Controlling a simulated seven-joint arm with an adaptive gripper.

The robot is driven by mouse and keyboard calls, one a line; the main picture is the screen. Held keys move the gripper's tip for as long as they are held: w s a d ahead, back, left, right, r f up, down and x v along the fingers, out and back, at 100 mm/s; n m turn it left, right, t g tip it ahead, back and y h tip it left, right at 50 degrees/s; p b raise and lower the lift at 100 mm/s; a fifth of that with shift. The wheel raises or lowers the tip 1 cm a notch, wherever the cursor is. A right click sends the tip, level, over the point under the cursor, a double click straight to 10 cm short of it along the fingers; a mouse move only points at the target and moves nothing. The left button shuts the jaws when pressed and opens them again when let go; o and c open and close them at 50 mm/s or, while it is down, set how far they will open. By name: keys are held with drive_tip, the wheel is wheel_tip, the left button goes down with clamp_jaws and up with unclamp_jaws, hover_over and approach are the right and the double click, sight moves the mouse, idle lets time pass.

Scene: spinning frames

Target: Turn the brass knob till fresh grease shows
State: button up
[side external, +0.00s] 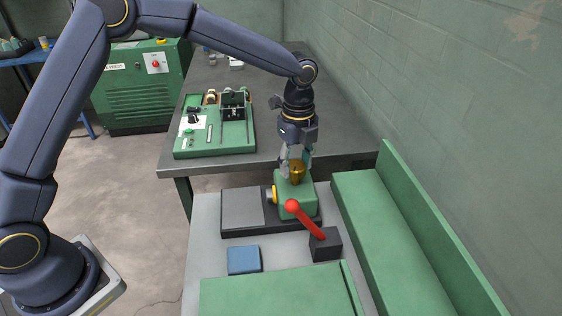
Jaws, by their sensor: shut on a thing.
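The brass knob (297,173) stands on top of a green block-shaped housing (295,196) on the light grey worktop. My gripper (297,163) points down from above and is shut on the knob, with its fingers at the knob's sides. The fingers hide part of the knob's top. No grease can be made out at this size.
A red-balled lever (306,219) rises from a black block (325,244) just in front of the housing. A yellow ring (274,194) sits on its left side. A blue block (244,260) lies nearer. Green panels (405,235) stand at right, close to the wall.

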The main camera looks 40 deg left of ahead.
sight(296, 165)
drive_tip(key=o, duration=1.2)
drive_tip(key=shift+c, duration=0.2)
wheel_tip(296, 165, up, 12)
